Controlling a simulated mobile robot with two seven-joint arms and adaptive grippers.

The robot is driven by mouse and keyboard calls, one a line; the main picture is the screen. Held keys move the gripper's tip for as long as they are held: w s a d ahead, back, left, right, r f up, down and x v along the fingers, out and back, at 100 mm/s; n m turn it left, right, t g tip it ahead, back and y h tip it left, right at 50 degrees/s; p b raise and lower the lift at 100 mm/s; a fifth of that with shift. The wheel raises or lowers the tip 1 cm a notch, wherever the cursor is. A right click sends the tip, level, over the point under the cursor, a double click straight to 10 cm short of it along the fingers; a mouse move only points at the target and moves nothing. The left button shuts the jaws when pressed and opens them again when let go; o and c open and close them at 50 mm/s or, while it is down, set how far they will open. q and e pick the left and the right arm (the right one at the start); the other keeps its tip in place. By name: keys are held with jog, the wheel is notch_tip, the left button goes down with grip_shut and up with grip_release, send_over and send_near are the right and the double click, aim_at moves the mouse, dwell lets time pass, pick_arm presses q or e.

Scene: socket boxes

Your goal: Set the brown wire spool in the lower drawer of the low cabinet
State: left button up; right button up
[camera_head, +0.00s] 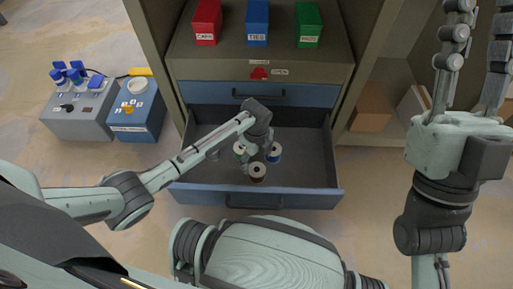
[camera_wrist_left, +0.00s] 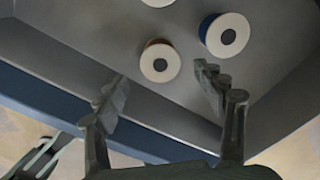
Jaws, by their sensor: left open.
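The lower drawer (camera_head: 310,180) of the low cabinet is pulled open. The brown wire spool (camera_head: 257,173) stands upright on its floor near the front, white end up; it also shows in the left wrist view (camera_wrist_left: 160,62). My left gripper (camera_head: 260,155) is inside the drawer space, just behind and above the brown spool. In the left wrist view its two fingers (camera_wrist_left: 163,80) are spread, with the brown spool beyond their tips and nothing between them. My right gripper (camera_head: 482,15) is raised at the far right, its fingers apart and empty.
A blue spool (camera_wrist_left: 225,36) and a green spool (camera_head: 239,148) stand close by in the drawer; a greyish one (camera_head: 213,154) is at left. The closed upper drawer (camera_head: 215,92) is behind. Red (camera_head: 207,22), blue (camera_head: 257,22) and green (camera_head: 307,24) bins stand on the shelf above.

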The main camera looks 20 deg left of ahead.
aim_at(256, 168)
pick_arm(q)
jog(key=w+d+r+n+t+h, duration=0.1)
jog(key=d+r+n+t+h, duration=0.25)
jog(key=r, duration=0.55)
jog(key=w+d+r+n+t+h+p, duration=0.1)
jog(key=w+d+r+n+t, duration=0.2)
jog(key=d+r, duration=0.45)
jog(key=d+r+n+t+h, duration=0.25)
jog(key=r+n+t, duration=0.2)
jog(key=r, duration=0.55)
jog(key=s+a+r+n+t, duration=0.2)
jog(key=s+r+n+t, duration=0.1)
jog(key=r, duration=0.7)
jog(key=s+a+r+n+t, duration=0.3)
jog(key=s+r+t, duration=0.2)
jog(key=r, duration=0.5)
jog(key=s+a+r+n+t+h, duration=0.1)
jog(key=s+a+r+n+t, duration=0.2)
jog(key=r, duration=0.8)
jog(key=shift+s+t, duration=0.6)
jog(key=shift+t, duration=0.3)
pick_arm(e)
jog(key=w+f+g, duration=0.1)
jog(key=w+a+f+g, duration=0.1)
jog(key=w+g, duration=0.1)
jog(key=shift+a+f+h, duration=0.3)
jog(key=shift+a+f, duration=0.05)
jog(key=shift+f, duration=0.05)
pick_arm(q)
jog(key=shift+r, duration=0.1)
